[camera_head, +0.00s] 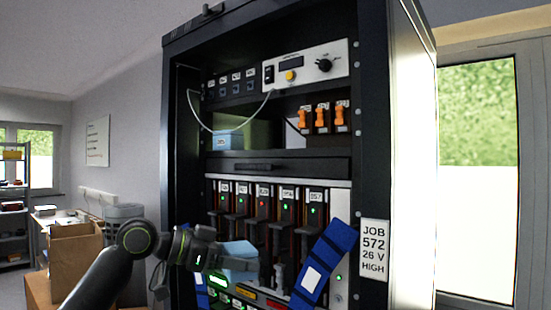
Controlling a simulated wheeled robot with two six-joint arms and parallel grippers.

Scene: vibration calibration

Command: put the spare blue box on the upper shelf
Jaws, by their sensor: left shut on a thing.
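A light blue box (240,248) is in front of the rack's lower slots. My left gripper (222,260) reaches in from the left and is shut on this box; the fingers partly cover it. Another blue box (228,141) with a small white label stands at the left of the upper shelf (280,152), beside a green block (258,134). My right gripper is not in view.
A blue strap (330,258) slants across the lower right of the rack. A cardboard box (75,258) stands at the left.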

